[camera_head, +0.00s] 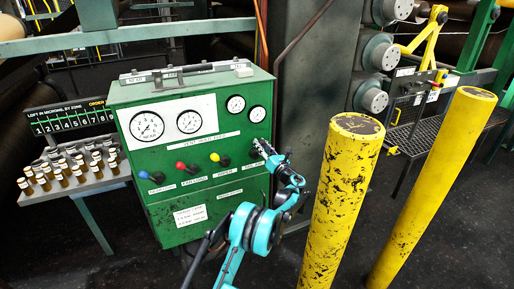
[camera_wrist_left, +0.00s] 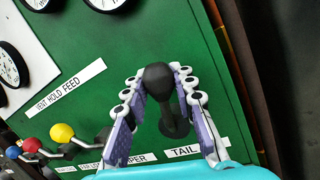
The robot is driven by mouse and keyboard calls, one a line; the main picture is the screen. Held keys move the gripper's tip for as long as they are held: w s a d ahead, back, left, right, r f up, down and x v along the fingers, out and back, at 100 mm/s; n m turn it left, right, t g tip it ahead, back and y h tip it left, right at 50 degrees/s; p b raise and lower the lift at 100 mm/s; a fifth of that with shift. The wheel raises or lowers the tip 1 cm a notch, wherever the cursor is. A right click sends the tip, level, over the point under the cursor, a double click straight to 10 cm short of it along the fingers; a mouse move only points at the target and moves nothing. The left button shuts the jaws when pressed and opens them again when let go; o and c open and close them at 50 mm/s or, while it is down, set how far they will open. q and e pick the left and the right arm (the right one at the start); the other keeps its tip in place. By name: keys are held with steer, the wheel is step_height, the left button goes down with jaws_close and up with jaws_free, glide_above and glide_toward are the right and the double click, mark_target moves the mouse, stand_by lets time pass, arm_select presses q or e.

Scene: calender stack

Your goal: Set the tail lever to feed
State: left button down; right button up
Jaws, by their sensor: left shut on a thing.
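The tail lever is on the right end of the green control box (camera_head: 235,210). In the left wrist view the lever has a black round knob (camera_wrist_left: 158,76) on a dark stem, with a label reading TAIL (camera_wrist_left: 184,151) beside its base. My left gripper (camera_head: 274,152) is at the right edge of the panel, its fingers shut on the knob from both sides (camera_wrist_left: 160,90). In the head view the gripper hides most of this lever. A strip reading VENT HOLD FEED (camera_wrist_left: 70,87) is on the panel. My right gripper is not in view.
Levers with blue (camera_head: 143,174), red (camera_head: 181,166) and yellow (camera_head: 215,157) knobs stand in a row left of the gripper. Gauges (camera_head: 147,126) sit above. Two yellow posts (camera_head: 340,200) (camera_head: 430,190) stand at the right. Several capped vials (camera_head: 75,172) stand on a rack at left.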

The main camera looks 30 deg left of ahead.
arm_select(q)
steer(key=shift+w+d+f+m+t+h+b, duration=0.15)
steer(key=shift+w+d+f+m+t+b, duration=0.15)
steer(key=shift+m, duration=0.7)
steer(key=shift+w+d+f+m+t+h+b, duration=0.1)
steer(key=shift+w+d+f+m+t+h, duration=0.2)
steer(key=shift+m, duration=0.7)
steer(key=shift+w+d+f+m+t+h+b, duration=0.15)
steer(key=shift+w+d+m+t, duration=0.2)
steer(key=shift+m, duration=0.65)
steer(key=c, duration=1.2)
jaws_free()
steer(key=shift+w, duration=0.1)
steer(key=v, duration=0.7)
steer(key=shift+f, duration=0.15)
steer(key=shift+d, duration=0.1)
